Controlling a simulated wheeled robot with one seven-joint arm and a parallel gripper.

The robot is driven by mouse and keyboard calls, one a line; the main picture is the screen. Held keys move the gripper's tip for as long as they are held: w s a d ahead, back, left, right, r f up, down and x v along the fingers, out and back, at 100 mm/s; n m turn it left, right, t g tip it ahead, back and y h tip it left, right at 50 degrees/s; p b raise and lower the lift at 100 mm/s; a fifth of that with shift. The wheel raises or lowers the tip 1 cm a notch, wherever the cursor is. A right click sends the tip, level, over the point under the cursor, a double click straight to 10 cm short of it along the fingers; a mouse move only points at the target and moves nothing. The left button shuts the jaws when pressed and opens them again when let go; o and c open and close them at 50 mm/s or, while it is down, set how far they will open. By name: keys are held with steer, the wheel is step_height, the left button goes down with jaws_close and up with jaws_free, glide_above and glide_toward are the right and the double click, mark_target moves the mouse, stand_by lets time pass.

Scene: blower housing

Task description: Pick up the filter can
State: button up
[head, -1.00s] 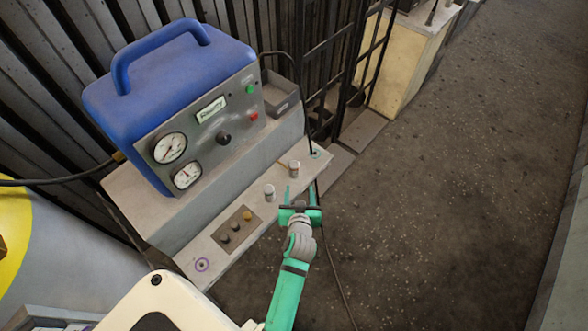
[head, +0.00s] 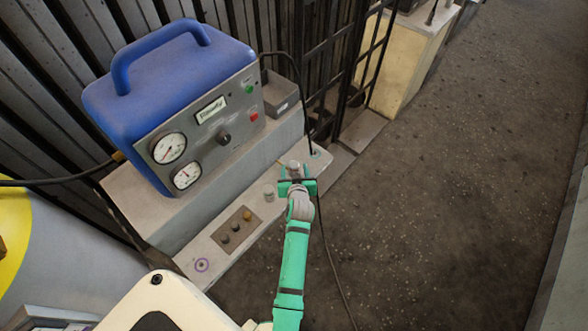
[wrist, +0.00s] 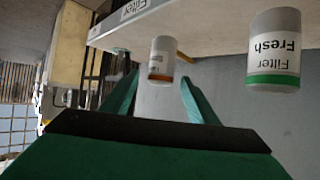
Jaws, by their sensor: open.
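Two small pale filter cans stand on the grey bench ledge. One, with an orange-brown band in the wrist view (wrist: 162,58), lines up between my fingers; in the head view this can (head: 294,166) is at my fingertips. The other, with a green band and the label "Fresh Filter" in the wrist view (wrist: 274,50), stands to the left in the head view (head: 269,193), outside my fingers. My green gripper (head: 296,174) is open, with one finger on each side of the banded can's line. I cannot tell whether the can is fully between the fingertips.
A blue machine (head: 170,90) with gauges stands on the raised step behind the ledge. A panel with knobs (head: 236,231) lies left of the cans. A black cable (head: 308,110) hangs near the gripper. Open floor (head: 450,180) lies to the right.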

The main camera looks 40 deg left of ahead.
mark_target(293, 165)
steer(key=shift+x, duration=1.5)
steer(key=shift+r, duration=0.1)
steer(key=c, duration=1.3)
steer(key=shift+o, duration=0.2)
steer(key=shift+r, duration=0.1)
steer(key=shift+r, duration=0.2)
steer(key=r, duration=0.3)
steer(key=shift+s, duration=0.25)
steer(key=a+v, duration=0.1)
steer(key=v, duration=0.7)
steer(key=s+a+r+v, duration=0.1)
steer(key=a+v, duration=0.1)
steer(key=v, duration=0.6)
steer(key=shift+s+r, duration=0.25)
steer(key=shift+r, duration=0.05)
